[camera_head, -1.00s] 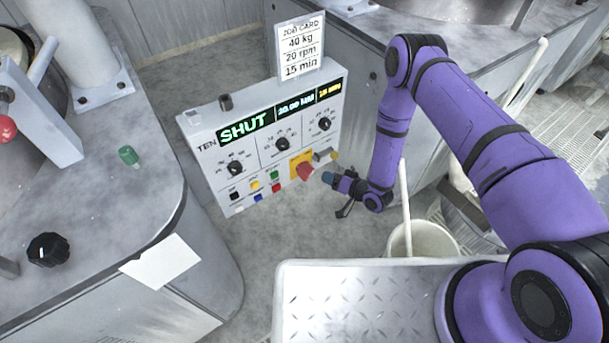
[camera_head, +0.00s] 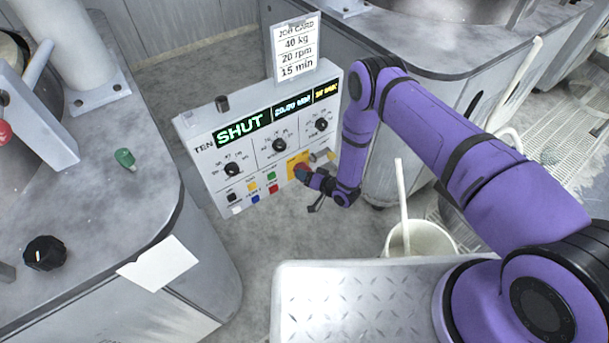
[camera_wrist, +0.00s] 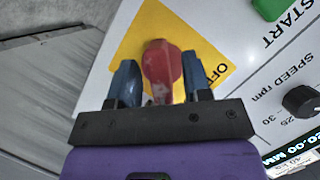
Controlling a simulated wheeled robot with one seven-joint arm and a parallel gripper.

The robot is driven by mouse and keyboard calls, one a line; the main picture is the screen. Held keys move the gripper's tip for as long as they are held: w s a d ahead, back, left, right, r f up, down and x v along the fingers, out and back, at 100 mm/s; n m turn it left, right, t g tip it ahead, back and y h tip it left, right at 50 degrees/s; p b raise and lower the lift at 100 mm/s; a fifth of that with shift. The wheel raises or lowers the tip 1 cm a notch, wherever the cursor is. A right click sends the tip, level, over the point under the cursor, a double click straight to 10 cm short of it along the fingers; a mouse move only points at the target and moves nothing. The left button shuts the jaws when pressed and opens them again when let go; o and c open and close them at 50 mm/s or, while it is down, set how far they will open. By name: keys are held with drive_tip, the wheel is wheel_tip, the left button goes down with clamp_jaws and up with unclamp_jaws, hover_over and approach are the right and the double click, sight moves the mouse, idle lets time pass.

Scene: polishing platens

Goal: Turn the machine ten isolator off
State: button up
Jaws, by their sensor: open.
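The machine ten control panel (camera_head: 205,152) is a pale box labelled TEN, with a green SHUT readout. Its red isolator handle (camera_wrist: 162,68) sits on a yellow plate (camera_wrist: 140,32) with OFF lettering at one side. In the wrist view my gripper (camera_wrist: 158,82) is open, with one blue fingertip on each side of the red handle. I cannot tell whether either fingertip touches it. In the head view my gripper (camera_head: 303,175) is at the panel's lower right and hides most of the handle; part of the yellow plate (camera_head: 292,163) shows.
Black knobs (camera_head: 279,145) and coloured buttons (camera_head: 272,188) are close by on the panel. A job card (camera_head: 297,48) stands above it. A white bucket (camera_head: 420,240) with a pole is to the right. A green button (camera_head: 124,158) is on the left machine.

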drive_tip(key=shift+w+a, duration=0.15)
drive_tip(key=shift+a, duration=0.05)
clamp_jaws()
